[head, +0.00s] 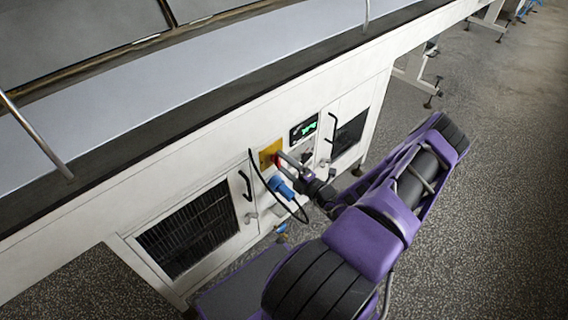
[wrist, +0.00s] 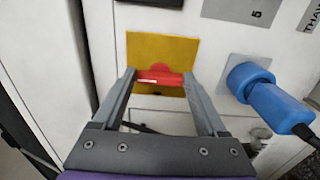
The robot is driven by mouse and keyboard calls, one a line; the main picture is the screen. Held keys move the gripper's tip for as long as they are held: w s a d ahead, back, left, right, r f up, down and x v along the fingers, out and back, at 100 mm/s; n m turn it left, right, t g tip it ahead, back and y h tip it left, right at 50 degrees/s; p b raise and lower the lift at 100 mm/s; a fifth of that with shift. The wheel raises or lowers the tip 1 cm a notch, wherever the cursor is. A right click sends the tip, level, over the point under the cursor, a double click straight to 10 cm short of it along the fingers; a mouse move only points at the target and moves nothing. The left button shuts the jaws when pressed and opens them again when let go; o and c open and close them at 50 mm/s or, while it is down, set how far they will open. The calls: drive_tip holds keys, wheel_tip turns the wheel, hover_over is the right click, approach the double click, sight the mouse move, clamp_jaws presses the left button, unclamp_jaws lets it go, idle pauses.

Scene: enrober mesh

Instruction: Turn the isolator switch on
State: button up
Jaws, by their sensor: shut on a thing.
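The isolator switch is a red handle (wrist: 160,77) on a yellow square plate (wrist: 147,50) on the white machine's front panel. In the wrist view the handle lies roughly horizontal, with a small white mark on it. My gripper (wrist: 159,80) has its two grey fingers at the left and right ends of the handle, shut on it. In the head view the yellow plate (head: 267,153) shows beside my gripper (head: 280,157), and the handle is mostly hidden by the fingers.
A blue plug (wrist: 268,98) with a black cable sits right of the switch, close to my right finger. A lit green display (head: 304,128) is above right. Black door handles (head: 244,185) and a vent grille (head: 188,228) are on the same panel. Speckled floor (head: 480,220) is open at right.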

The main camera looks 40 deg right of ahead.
idle(0.3)
drive_tip(key=o, duration=1.3)
drive_tip(key=shift+s, duration=0.15)
drive_tip(key=s+d, duration=0.1)
drive_tip(key=s, duration=1.6)
drive_tip(key=shift+d+p, duration=0.15)
drive_tip(key=shift+p, duration=0.15)
drive_tip(key=shift+y, duration=0.3)
